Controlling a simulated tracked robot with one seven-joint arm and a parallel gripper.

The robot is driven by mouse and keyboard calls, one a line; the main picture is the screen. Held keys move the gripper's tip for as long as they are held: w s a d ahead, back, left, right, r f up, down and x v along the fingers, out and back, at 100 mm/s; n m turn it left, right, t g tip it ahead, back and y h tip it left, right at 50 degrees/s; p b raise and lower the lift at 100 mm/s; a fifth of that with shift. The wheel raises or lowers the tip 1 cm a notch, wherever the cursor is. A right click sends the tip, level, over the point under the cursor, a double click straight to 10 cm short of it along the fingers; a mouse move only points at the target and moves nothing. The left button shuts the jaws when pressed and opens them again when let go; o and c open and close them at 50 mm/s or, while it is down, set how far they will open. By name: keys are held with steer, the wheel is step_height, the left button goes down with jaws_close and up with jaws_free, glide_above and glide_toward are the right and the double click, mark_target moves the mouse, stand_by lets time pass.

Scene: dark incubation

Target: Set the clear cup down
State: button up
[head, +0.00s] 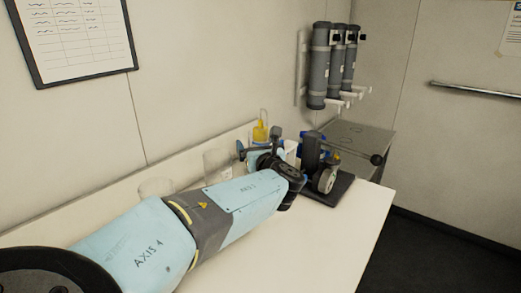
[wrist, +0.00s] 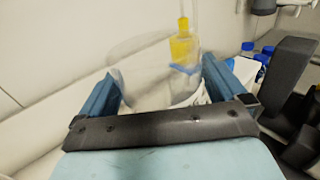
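The clear cup (wrist: 140,72) fills the space between the two blue fingers of my gripper (wrist: 158,78) in the wrist view. The fingers lie against its sides, and it looks gripped. Its base is hidden, so I cannot tell whether it touches the bench. In the head view my gripper (head: 258,152) is over the back of the white bench (head: 325,232), partly hidden by my arm. Two clear vessels show left of it, one nearer (head: 155,187) and one close to the gripper (head: 217,165).
A yellow-bodied bottle (head: 261,131) stands behind the gripper near the wall. A dark device (head: 322,168) sits close on the right, and blue-capped bottles (wrist: 256,53) show there too. Grey cylinders (head: 333,65) hang on the wall. The bench's front right is clear.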

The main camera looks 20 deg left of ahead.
steer(key=shift+w+d, duration=0.15)
steer(key=c, duration=1.1)
